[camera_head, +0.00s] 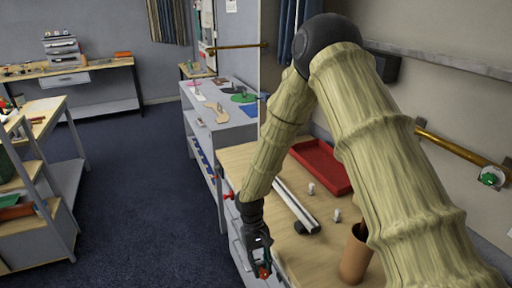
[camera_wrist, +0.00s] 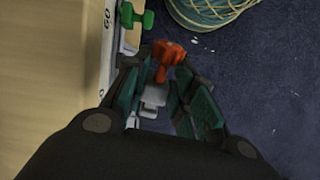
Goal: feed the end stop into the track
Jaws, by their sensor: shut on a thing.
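My gripper (camera_head: 262,258) hangs at the table's front edge, pointing down. In the wrist view my gripper (camera_wrist: 160,80) is shut on a red knobbed piece (camera_wrist: 168,52), which seems to be the end stop. Its stem sits between the fingertips; a red bit of it (camera_head: 264,272) shows below the fingers in the head view. A grey part (camera_wrist: 154,97) lies between the fingers; I cannot tell whether it belongs to the piece. A long silver track (camera_head: 296,205) lies on the wooden table, behind and to the right of my gripper, apart from it.
A red tray (camera_head: 320,167), small white pieces (camera_head: 311,188) and a brown cylinder (camera_head: 354,256) stand on the table. A green knobbed piece (camera_wrist: 128,15) sits at the table edge, by a pale lettered strip (camera_wrist: 108,45).

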